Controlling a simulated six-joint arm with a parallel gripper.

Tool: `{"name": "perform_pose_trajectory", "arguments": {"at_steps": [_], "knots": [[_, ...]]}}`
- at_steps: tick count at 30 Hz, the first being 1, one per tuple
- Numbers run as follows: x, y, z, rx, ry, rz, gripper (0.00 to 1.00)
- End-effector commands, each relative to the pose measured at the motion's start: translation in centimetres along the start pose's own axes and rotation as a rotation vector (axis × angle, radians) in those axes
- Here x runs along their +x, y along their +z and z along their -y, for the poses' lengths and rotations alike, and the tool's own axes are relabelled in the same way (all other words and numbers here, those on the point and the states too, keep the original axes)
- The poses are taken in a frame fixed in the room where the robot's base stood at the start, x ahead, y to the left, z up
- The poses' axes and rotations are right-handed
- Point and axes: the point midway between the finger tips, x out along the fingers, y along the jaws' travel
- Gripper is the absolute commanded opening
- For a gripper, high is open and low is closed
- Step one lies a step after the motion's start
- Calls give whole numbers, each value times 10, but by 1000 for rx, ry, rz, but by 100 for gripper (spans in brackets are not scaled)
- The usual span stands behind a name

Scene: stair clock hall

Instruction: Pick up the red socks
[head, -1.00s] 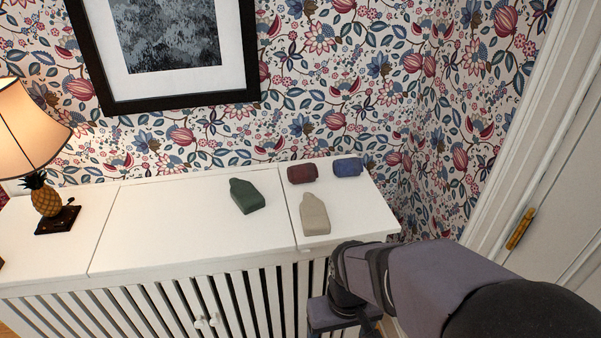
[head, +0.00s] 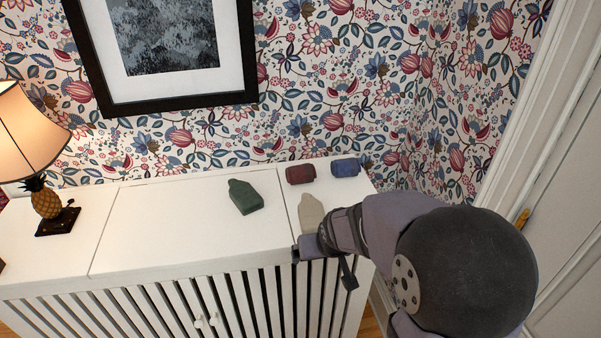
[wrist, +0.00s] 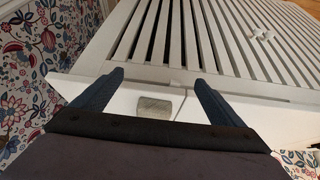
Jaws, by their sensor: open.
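The red socks (head: 300,174) are a dark red rolled bundle lying on the white cabinet top (head: 150,225), near the wall in the head view. My gripper (head: 322,266) is at the cabinet's front edge, in front of and below the red socks and apart from them. In the wrist view, my gripper (wrist: 159,77) has its two fingers spread with nothing held between them. A pale beige bundle (wrist: 153,107) shows between the fingers, lower in that view. The red socks cannot be made out in the wrist view.
A blue bundle (head: 345,167) lies just right of the red socks. The beige bundle (head: 311,207) lies in front, partly hidden by my arm. A green bundle (head: 246,197) lies to the left. A pineapple lamp (head: 47,200) stands far left. The cabinet top's left-middle is clear.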

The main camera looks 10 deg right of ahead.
Motion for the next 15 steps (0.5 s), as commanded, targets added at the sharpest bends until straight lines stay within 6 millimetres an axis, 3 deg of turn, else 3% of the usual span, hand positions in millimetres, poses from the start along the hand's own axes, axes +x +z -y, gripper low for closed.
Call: {"name": "perform_pose_trajectory", "arguments": {"at_steps": [1,3,9,12,15], "knots": [[5,-32,-2,5,-1,-78,92],[15,-73,-4,4,-5,-187,92],[38,-172,-9,-26,-36,-464,92],[43,-204,-8,-40,-60,-566,92],[45,-223,-7,-50,-79,-631,92]]}}
